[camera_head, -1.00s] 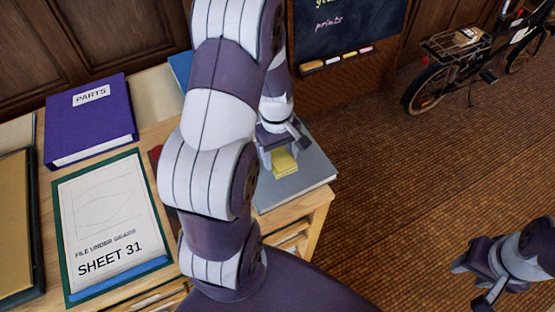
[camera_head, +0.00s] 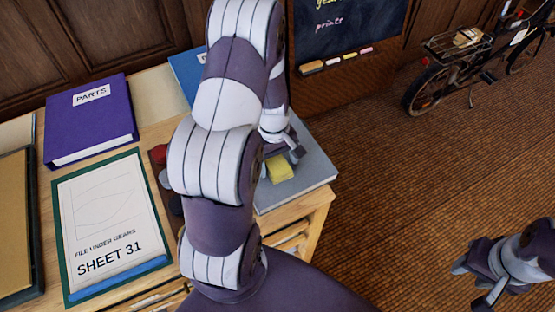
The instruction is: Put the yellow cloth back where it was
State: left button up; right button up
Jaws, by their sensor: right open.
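The yellow cloth (camera_head: 280,168) is a small folded piece over the grey board (camera_head: 312,178) at the right end of the table. My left gripper (camera_head: 275,152) is at the cloth's far edge, partly hidden behind my own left arm. I cannot tell whether its fingers hold the cloth or whether the cloth touches the board. My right gripper (camera_head: 472,284) is open and empty over the floor at the lower right.
A purple PARTS binder (camera_head: 92,128) and a green-edged SHEET 31 board (camera_head: 118,203) lie on the table's left. A blue book (camera_head: 187,72) and a red object (camera_head: 159,155) are partly hidden by my arm. A chalkboard (camera_head: 345,25) and bicycle (camera_head: 440,80) stand beyond.

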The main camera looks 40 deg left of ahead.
aim_at(275, 159)
pick_arm(q)
notch_tip(275, 159, up, 12)
jog(key=a, duration=0.1)
jog(key=s+d+m+t, duration=0.1)
jog(key=s+d+m, duration=0.1)
jog(key=d+m, duration=0.4)
jog(key=s+d+r+m+t+y, duration=0.1)
jog(key=s+d+m, duration=0.2)
jog(key=d+m, duration=0.3)
jog(key=shift+s+r+m+p, duration=0.25)
jog(key=shift+r+m+p, duration=0.05)
jog(key=shift+m+p, duration=0.15)
jog(key=shift+d, duration=0.2)
